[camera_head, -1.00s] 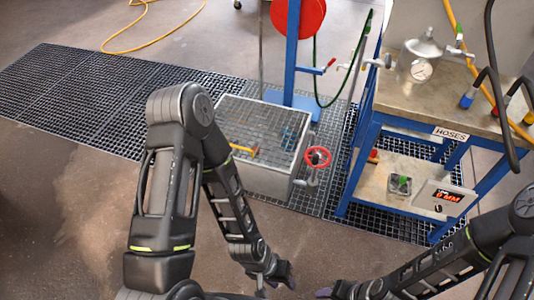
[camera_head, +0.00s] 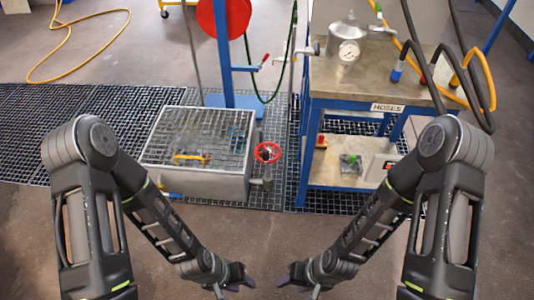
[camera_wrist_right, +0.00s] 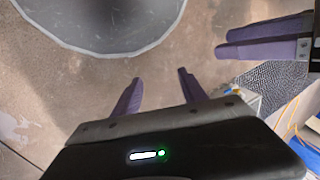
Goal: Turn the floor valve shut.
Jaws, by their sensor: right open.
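The floor valve has a red handwheel (camera_head: 267,152) and sits at the right side of a metal sump box (camera_head: 205,185) with a grated top. My left gripper (camera_head: 240,280) and my right gripper (camera_head: 290,280) are low in the head view, nearer to me than the valve and apart from it. In the right wrist view my right gripper (camera_wrist_right: 160,85) is open, with nothing between its purple fingers. My left gripper (camera_wrist_right: 265,38) also shows there, at the upper right; its opening is unclear. The valve is not recognisable in that view.
A blue-framed bench (camera_head: 340,105) labelled HOSES stands right of the valve, with a gauge vessel (camera_head: 345,48) on top. A blue post (camera_head: 223,60) with a red reel (camera_head: 222,15) rises behind the box. A yellow hose (camera_head: 75,68) lies at the far left. Bare floor lies before the box.

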